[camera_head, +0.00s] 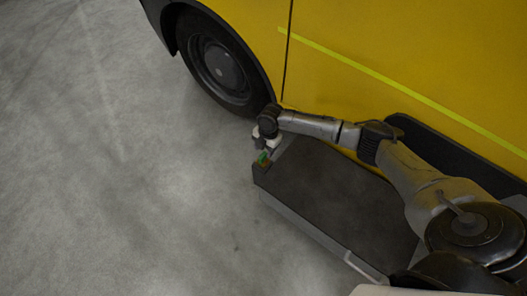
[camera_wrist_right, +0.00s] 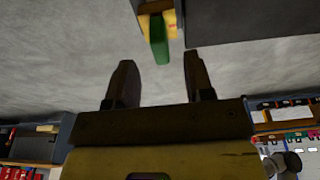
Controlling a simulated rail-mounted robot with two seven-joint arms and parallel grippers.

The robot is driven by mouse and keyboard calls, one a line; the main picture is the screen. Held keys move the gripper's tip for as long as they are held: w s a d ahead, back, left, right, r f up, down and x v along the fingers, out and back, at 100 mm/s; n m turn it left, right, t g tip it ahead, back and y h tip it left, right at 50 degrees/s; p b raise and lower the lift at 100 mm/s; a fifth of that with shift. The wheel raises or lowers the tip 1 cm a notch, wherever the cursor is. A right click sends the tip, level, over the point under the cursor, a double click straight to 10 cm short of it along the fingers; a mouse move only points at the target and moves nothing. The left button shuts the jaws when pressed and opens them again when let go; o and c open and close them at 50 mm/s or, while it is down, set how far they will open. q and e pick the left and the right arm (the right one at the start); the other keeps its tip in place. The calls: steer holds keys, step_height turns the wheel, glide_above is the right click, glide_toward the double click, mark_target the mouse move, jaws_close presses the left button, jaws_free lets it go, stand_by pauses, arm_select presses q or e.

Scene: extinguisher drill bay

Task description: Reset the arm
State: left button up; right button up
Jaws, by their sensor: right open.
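My right arm reaches in from the right in the head view, low along the side of a yellow van. My right gripper (camera_head: 262,157) points down and is small there. In the right wrist view its two dark fingers (camera_wrist_right: 159,62) stand wide apart with nothing clamped between them. A green piece (camera_wrist_right: 160,38) with yellow and brown parts beside it shows just beyond the fingertips; I cannot tell what it is. A small green patch also shows by the gripper in the head view. My left gripper is in neither view.
The yellow van (camera_head: 370,55) with a dark wheel (camera_head: 218,65) stands close behind the right arm. Bare grey floor (camera_head: 110,180) lies open on the left. The wrist view shows shelving with red items (camera_wrist_right: 15,172) at lower left and a stocked unit (camera_wrist_right: 290,112) at right.

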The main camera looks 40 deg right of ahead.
steer(key=p+v, duration=0.3)
steer(key=v, duration=0.5)
steer(key=shift+r+p, duration=0.3)
steer(key=shift+r, duration=0.05)
